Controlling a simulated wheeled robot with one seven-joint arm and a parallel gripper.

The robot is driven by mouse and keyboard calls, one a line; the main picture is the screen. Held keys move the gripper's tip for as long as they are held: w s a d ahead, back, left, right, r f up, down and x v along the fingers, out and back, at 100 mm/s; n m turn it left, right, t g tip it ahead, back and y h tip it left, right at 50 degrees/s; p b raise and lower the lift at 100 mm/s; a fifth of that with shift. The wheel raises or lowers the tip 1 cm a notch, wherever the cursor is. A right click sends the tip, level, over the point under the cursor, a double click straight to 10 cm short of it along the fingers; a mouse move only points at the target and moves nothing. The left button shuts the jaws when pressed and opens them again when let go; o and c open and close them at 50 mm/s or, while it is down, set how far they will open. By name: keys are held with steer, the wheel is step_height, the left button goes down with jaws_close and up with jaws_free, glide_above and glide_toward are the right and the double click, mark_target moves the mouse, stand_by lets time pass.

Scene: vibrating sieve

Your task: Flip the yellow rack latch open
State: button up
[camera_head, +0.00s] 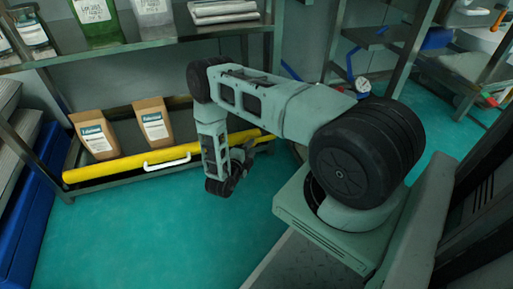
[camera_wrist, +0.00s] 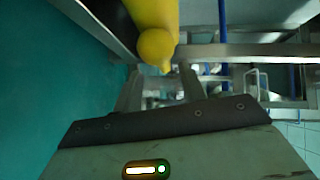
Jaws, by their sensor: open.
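The yellow rack latch (camera_head: 130,163) is a long yellow bar across the front of the low rack shelf, with a white handle (camera_head: 167,162) near its middle. It lies across the shelf front, before two brown bags. My gripper (camera_head: 243,154) is by the bar's right part, partly hidden behind my wrist; I cannot tell whether it touches the bar. In the wrist view the rounded end of the yellow bar (camera_wrist: 156,45) shows at the top, apart from the grey and dark part of my arm's end below. My gripper is open, and nothing shows held in it.
Two brown bags (camera_head: 96,135) (camera_head: 153,124) stand on the low shelf (camera_head: 110,174). An upper shelf (camera_head: 150,41) holds several bags. Blue crates (camera_head: 38,200) stand at left. A metal rack (camera_head: 408,40) stands at right. The green floor (camera_head: 150,230) before the latch is clear.

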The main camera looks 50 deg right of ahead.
mark_target(257, 141)
steer(key=shift+b+x, duration=1)
steer(key=shift+x, duration=1.75)
steer(key=shift+r, duration=0.1)
jaws_close()
